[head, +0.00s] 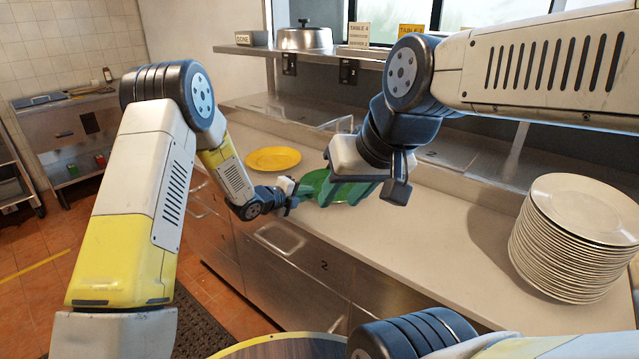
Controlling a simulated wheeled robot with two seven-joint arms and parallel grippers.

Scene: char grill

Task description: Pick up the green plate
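The green plate (317,179) lies on the pale counter in the middle of the head view. My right gripper hangs in front of it and hides part of it. My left gripper (292,194) is low over the counter at the plate's left edge. I cannot tell whether it touches the rim, or whether its small fingers are open or shut. My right gripper (368,190) points down with its fingers spread apart, and nothing shows clearly between them.
A yellow plate (273,159) lies behind and left of the green one. A tall stack of white plates (567,245) stands at the right. The counter between green plate and stack is clear.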

